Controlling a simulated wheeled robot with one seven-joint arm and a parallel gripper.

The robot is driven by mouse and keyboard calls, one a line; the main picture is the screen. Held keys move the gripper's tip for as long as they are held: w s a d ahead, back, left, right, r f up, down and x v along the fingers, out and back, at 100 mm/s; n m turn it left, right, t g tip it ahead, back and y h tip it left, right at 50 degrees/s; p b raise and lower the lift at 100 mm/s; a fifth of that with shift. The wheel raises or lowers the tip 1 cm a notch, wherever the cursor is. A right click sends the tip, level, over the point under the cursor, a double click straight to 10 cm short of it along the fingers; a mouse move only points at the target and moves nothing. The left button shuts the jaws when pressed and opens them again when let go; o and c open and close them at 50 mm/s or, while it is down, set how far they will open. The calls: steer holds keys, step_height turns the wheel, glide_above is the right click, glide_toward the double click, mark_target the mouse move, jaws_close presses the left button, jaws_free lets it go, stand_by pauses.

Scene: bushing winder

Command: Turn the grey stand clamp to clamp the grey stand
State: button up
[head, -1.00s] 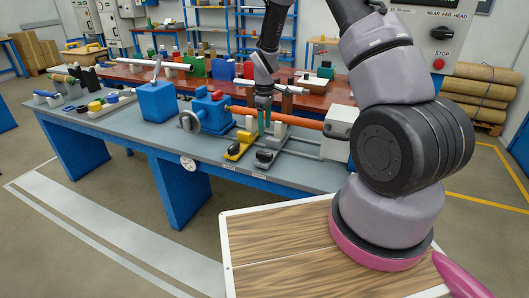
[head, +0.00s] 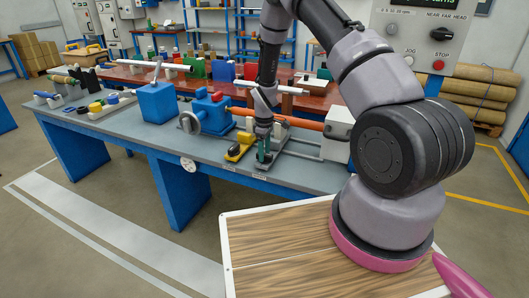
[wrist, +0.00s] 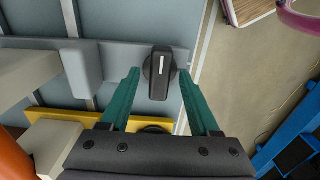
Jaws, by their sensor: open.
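The grey stand clamp (wrist: 160,73) is a black knob with a white line, on the flat base of the grey stand (wrist: 120,57) in the wrist view. In the head view the grey stand (head: 280,130) is partly behind my gripper (head: 264,153). In the wrist view my gripper (wrist: 159,80) is open, with one green finger on each side of the knob and a gap visible on both sides. The knob's bar points roughly along the fingers. Whether the fingers reach down to the knob's height is hard to tell.
The yellow stand (head: 238,146) stands just left of the grey one. An orange bar (head: 305,124) runs above both towards a grey block (head: 340,121). The blue-legged bench's front edge (wrist: 203,60) is close beside the knob, with open floor beyond it.

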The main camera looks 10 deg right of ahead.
jaws_close()
steer(key=m, duration=0.3)
steer(key=shift+m, duration=0.4)
steer(key=m, duration=0.3)
steer(key=shift+m, duration=0.3)
steer(key=m, duration=0.6)
steer(key=shift+m, duration=0.3)
